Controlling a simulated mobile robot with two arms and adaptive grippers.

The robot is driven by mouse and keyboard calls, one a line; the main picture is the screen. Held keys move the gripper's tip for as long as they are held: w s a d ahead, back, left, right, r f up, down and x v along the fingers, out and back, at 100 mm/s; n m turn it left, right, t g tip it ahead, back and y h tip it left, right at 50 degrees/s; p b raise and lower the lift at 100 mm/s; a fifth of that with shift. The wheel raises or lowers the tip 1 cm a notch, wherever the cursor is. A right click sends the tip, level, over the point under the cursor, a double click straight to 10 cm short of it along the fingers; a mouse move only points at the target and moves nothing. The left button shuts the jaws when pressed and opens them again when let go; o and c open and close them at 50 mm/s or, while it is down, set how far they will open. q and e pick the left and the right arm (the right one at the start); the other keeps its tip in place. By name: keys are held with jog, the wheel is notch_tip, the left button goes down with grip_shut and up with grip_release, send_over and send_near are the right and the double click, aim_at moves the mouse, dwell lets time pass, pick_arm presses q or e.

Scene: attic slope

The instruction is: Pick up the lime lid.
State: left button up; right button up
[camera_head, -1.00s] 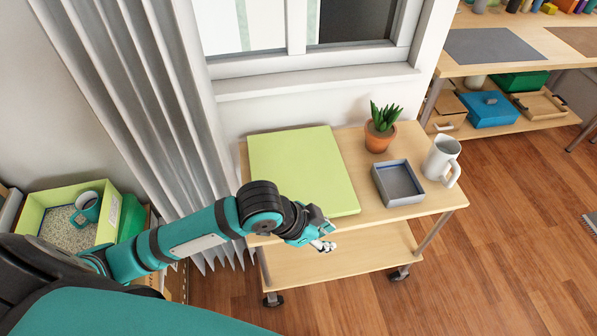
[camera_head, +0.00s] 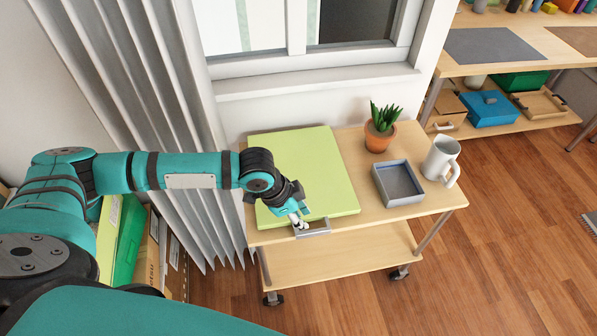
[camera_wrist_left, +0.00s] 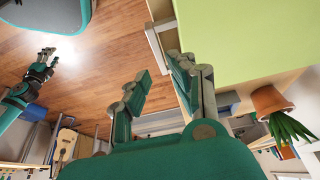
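The lime lid (camera_head: 310,165) is a flat, light-green square slab lying on top of the wooden cart (camera_head: 400,212). It fills the upper right of the left wrist view (camera_wrist_left: 245,40). My left gripper (camera_head: 300,221) is at the lid's front edge, near its front left part. In the left wrist view its two fingers (camera_wrist_left: 160,70) are spread with a gap between them. The lid lies beside them, not between them. Whether a finger touches the lid I cannot tell. My right gripper (camera_wrist_left: 47,53) shows small at the left of the wrist view, its fingers too small to judge.
A grey handle (camera_head: 313,229) sits at the cart's front edge by my left gripper. Right of the lid are a potted plant (camera_head: 380,138), a grey tray (camera_head: 383,190) and a white mug (camera_head: 441,158). A curtain (camera_head: 150,100) hangs at left.

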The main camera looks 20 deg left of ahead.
aim_at(313, 231)
pick_arm(q)
jog(key=x, duration=0.8)
jog(key=shift+d+f+p, duration=0.1)
jog(key=shift+d+p, duration=0.05)
jog(key=shift+p, duration=0.2)
grip_shut()
